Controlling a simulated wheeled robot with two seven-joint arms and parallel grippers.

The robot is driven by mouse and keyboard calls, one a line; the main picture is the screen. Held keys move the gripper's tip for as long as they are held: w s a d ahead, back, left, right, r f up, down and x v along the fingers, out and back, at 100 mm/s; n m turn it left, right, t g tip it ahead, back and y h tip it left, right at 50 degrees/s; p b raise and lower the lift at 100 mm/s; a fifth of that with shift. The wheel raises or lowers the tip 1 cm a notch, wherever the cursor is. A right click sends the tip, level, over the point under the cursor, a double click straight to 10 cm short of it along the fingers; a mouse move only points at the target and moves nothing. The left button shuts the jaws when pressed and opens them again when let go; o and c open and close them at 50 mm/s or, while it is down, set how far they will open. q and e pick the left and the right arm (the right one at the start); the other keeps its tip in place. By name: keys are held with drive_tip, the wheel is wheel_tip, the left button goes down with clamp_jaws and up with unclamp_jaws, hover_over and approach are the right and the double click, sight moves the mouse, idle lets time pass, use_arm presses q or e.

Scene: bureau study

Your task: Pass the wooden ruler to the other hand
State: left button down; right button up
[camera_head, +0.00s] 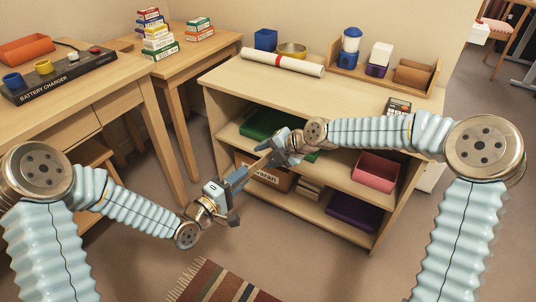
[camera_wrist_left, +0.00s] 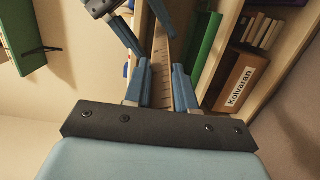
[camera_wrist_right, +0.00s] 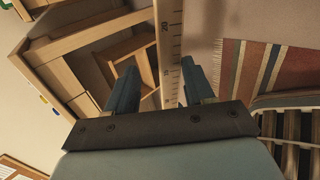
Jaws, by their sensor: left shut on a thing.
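The wooden ruler (camera_head: 256,169) spans the gap between my two grippers, in front of the shelf unit. My left gripper (camera_head: 236,186) is shut on one end of it. In the left wrist view the ruler (camera_wrist_left: 163,62) runs away from between the left fingers towards my right gripper (camera_wrist_left: 148,24). In the head view my right gripper (camera_head: 273,155) is at the ruler's far part. In the right wrist view its fingers stand apart, with the ruler (camera_wrist_right: 170,45) passing between them, nearer the right-hand finger. The gripped end is partly hidden by the left fingers.
A low shelf unit (camera_head: 225,80) stands close behind the grippers, with a green bin (camera_head: 262,124), a cardboard box (camera_head: 280,180) and a pink bin (camera_head: 376,172). A desk (camera_head: 100,90) is at left. A striped rug (camera_head: 225,285) lies on the floor below.

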use_arm(q)
drive_tip(key=shift+f, duration=0.1)
use_arm(e)
drive_tip(key=shift+r, duration=0.1)
clamp_jaws()
use_arm(q)
drive_tip(key=c, duration=0.8)
unclamp_jaws()
